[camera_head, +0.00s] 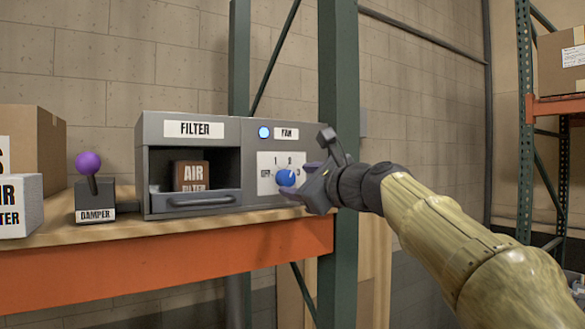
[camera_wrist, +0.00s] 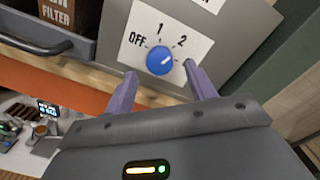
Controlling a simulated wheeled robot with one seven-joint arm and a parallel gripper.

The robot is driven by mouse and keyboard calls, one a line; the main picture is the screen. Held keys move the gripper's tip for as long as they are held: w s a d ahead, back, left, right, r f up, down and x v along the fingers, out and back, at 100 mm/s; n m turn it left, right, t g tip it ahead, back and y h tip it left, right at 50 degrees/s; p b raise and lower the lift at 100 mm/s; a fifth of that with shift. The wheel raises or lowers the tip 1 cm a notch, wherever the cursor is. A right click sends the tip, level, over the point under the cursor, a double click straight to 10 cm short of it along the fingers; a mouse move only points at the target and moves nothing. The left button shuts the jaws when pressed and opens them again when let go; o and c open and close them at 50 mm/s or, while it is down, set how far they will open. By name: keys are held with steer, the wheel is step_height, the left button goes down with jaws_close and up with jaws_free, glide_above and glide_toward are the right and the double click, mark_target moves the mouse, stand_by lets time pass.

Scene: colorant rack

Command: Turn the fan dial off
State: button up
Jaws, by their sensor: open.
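The blue fan dial (camera_head: 286,178) sits on a white plate marked with numbers, on the right part of the grey unit below the FAN label (camera_head: 286,133). In the wrist view the blue dial (camera_wrist: 160,60) shows with OFF, 1 and 2 around it; its white pointer mark appears to be toward its upper right, near 2. A blue light (camera_head: 264,132) beside the FAN label is lit. My gripper (camera_head: 305,175) is at the dial. In the wrist view its two purple fingers (camera_wrist: 160,85) are apart, one on each side just below the dial, with nothing between them.
A filter bay (camera_head: 193,180) with an AIR FILTER box (camera_head: 191,176) is left of the dial. A damper lever with a purple knob (camera_head: 88,163) stands further left beside boxes. A green rack post (camera_head: 338,240) rises close behind my gripper.

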mark_target(289, 179)
steer(key=p+x, duration=0.1)
steer(key=x, duration=0.2)
steer(key=shift+w+a, duration=0.1)
steer(key=shift+w, duration=0.05)
steer(key=c, duration=1)
